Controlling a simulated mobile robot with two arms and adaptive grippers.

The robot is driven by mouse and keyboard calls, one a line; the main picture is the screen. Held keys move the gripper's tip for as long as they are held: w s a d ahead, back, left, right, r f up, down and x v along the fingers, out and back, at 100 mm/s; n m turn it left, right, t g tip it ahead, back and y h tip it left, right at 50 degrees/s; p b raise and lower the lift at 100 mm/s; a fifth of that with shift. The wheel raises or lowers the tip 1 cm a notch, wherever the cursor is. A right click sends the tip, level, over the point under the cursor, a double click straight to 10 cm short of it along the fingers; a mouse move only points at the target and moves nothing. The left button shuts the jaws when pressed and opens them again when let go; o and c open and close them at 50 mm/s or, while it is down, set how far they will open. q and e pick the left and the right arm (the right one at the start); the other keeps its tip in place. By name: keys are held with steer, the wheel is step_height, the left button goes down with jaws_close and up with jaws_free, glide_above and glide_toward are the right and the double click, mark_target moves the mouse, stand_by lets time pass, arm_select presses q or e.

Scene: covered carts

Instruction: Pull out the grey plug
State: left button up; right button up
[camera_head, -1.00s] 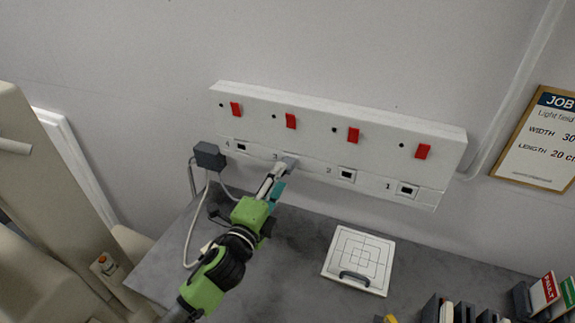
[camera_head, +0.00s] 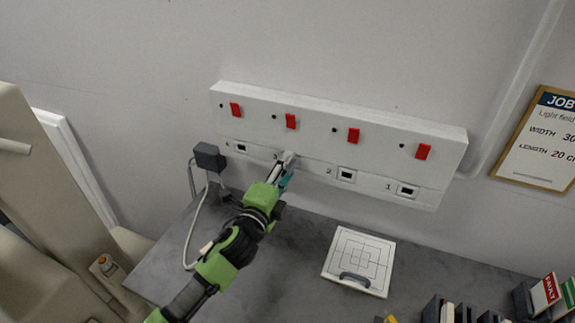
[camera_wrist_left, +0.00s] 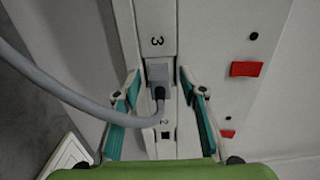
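The grey plug (camera_wrist_left: 159,72) sits in the strip marked 3, with its thick grey cable (camera_wrist_left: 75,98) leaving to the left in the left wrist view. In the head view the plug (camera_head: 290,158) is a small grey block above my left gripper's tips, partly hidden. My left gripper (camera_head: 281,171) reaches up to it from below. In the left wrist view its teal-padded fingers (camera_wrist_left: 160,75) stand on either side of the plug, with a gap visible on each side. The gripper is open. My right gripper is not in view.
The white socket panel (camera_head: 320,120) has red switches and empty sockets 1 (camera_head: 408,190), 2 (camera_head: 347,174) and 4 (camera_head: 241,147). A dark grey box (camera_head: 209,155) with a cable hangs at its left. A white board with a handle (camera_head: 359,260) lies on the dark worktop.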

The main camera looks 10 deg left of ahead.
mark_target(281, 177)
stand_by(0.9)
arm_select(q)
jaws_close()
steer(key=shift+s, duration=0.1)
steer(key=shift+s+f, duration=0.15)
steer(key=shift+s+a+r+p, duration=0.1)
steer(key=shift+s+a+p, duration=0.1)
steer(key=shift+s, duration=0.7)
steer(key=shift+s+a+r+p, duration=0.1)
steer(key=shift+s+a+p, duration=0.1)
steer(key=shift+s, duration=0.7)
steer(key=shift+s+a+p, duration=0.2)
steer(key=shift+s, duration=0.7)
